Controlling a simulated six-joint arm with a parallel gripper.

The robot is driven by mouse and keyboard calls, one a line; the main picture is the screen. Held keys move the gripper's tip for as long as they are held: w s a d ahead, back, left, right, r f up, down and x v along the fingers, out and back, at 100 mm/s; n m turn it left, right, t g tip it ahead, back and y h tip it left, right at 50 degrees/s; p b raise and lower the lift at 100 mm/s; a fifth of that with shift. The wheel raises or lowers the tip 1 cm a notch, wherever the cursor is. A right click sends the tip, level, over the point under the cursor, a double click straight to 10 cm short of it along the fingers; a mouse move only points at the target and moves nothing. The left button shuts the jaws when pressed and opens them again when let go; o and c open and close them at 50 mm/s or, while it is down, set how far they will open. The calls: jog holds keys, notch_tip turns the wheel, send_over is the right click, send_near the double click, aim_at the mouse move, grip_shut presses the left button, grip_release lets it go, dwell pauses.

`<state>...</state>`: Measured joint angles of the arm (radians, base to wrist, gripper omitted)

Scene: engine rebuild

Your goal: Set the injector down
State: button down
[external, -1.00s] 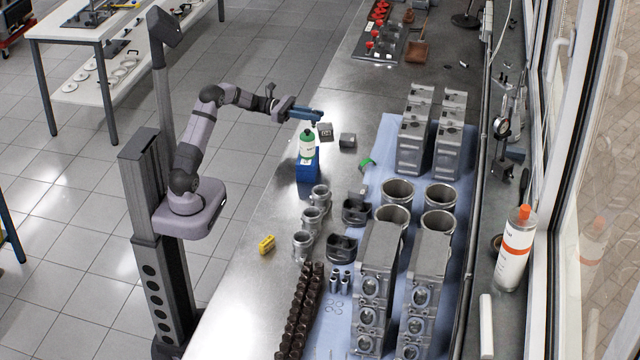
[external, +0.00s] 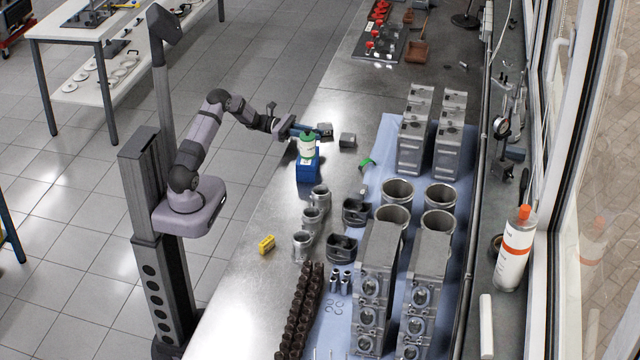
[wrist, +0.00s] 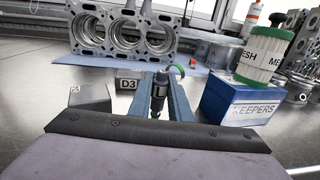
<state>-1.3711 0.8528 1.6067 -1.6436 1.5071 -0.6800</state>
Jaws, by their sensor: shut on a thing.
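The injector (wrist: 158,94) is a small dark cylindrical part in the wrist view, gripped between the two blue fingers of my gripper (wrist: 160,92). It hangs at the fingertips, low over the grey metal bench (wrist: 225,140). Whether its tip touches the bench cannot be told. In the external view my gripper (external: 311,131) is beside the green-and-white canister, and the injector cannot be made out there. A dark block marked D3 (wrist: 127,80) stands just left of the fingers in the wrist view.
A blue box marked KEEPERS (wrist: 240,98), with the mesh canister (wrist: 262,55) on it, stands close right of the fingers. Another grey block (wrist: 90,97) is at the left.

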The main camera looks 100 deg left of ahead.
jog(key=c, duration=1.6)
grip_release()
jog(key=shift+c, duration=0.2)
jog(key=shift+r, duration=0.1)
jog(key=s+a+b, duration=0.1)
jog(key=s+b, duration=0.1)
jog(key=s, duration=1)
jog(key=shift+a, duration=0.1)
